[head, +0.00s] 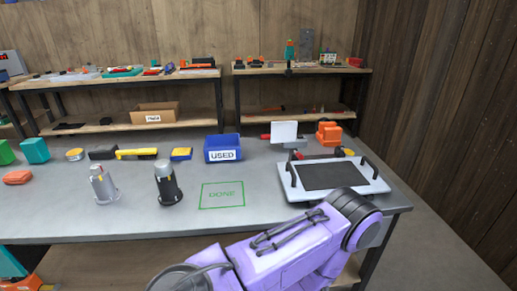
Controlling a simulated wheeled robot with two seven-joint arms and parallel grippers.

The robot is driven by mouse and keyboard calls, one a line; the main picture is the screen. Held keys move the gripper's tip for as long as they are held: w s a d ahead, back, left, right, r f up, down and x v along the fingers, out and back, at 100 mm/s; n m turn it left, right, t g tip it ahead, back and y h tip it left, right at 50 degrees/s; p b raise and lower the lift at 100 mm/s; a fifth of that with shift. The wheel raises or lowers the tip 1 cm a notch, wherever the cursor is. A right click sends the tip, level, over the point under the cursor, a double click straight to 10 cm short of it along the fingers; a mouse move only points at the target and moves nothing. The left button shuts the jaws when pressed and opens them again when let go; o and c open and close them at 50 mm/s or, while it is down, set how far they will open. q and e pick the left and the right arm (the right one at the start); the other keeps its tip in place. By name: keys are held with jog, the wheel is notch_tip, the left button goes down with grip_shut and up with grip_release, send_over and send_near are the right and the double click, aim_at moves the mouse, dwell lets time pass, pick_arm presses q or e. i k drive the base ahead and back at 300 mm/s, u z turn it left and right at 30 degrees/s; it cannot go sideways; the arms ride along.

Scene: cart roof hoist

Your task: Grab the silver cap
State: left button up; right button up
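A silver, bottle-like piece (103,186) stands upright on the grey workbench (130,222) at the left. To its right stands a black cylinder (167,187) with a silver-grey rounded top (164,168); this top looks like a cap. I cannot tell for certain which silver part is the cap. Both pieces stand free, with nothing touching them from above. A purple arm of mine crosses the bottom middle of the head view, in front of the bench. Neither gripper shows in this view, so their fingers are hidden from me.
A green DONE square (222,195) lies right of the black cylinder. Behind it is a blue USED bin (222,148). A white tray with a dark mat (378,186) sits at the right. Several small tools and boxes line the bench's back edge.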

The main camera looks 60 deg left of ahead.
aim_at(163, 167)
jog(key=z, duration=0.95)
jog(key=k, duration=1.95)
jog(key=u, duration=1.35)
